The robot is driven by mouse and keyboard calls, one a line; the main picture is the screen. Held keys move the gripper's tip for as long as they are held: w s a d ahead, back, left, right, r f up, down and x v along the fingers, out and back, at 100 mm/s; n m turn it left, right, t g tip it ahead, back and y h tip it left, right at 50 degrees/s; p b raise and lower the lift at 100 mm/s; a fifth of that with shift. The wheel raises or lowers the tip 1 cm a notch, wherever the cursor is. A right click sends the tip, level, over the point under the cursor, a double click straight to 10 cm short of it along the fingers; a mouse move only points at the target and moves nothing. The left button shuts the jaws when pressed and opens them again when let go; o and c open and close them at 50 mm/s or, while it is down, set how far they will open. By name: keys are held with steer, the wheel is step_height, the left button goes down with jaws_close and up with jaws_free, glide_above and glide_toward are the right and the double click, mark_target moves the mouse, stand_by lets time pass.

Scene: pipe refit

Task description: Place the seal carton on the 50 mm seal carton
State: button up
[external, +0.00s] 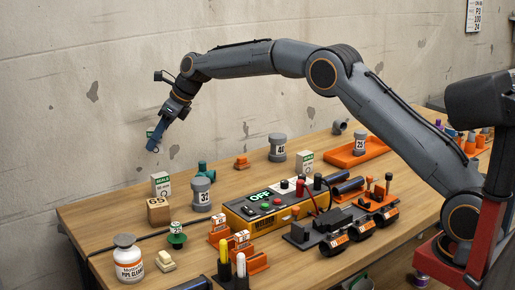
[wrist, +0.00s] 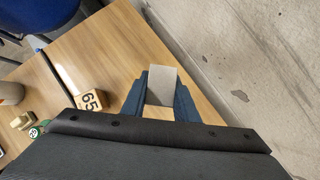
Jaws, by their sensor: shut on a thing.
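My gripper (external: 155,143) is shut on a small white-and-green seal carton (external: 150,132), held in the air over the far left end of the bench. In the wrist view the held carton (wrist: 163,82) shows as a plain pale face between the blue fingers. In the external view the fingers cover most of it. A white-and-green seals carton (external: 161,187) stands upright on the bench below my gripper, behind the 65 block. Another seals carton (external: 305,163) stands farther right. I cannot surely read the size on either. The held carton is clear of both.
The tan 65 block (external: 158,211) stands right in front of the left carton. A grey 32 fitting (external: 201,194) and a teal valve (external: 206,169) are to its right. A white bottle (external: 128,258) stands at the front left. The wall is close behind the bench.

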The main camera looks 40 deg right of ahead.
mark_target(165, 148)
step_height(165, 148, down, 7)
steer(key=shift+f+p, duration=0.15)
steer(key=shift+p, duration=0.2)
steer(key=shift+f, duration=0.15)
steer(key=o, duration=1.1)
steer(key=shift+c, duration=0.2)
steer(key=v, duration=1.1)
steer(key=shift+b, duration=0.3)
steer(key=shift+s+d+r, duration=0.15)
steer(key=shift+s+r, duration=0.05)
steer(key=shift+r, duration=0.35)
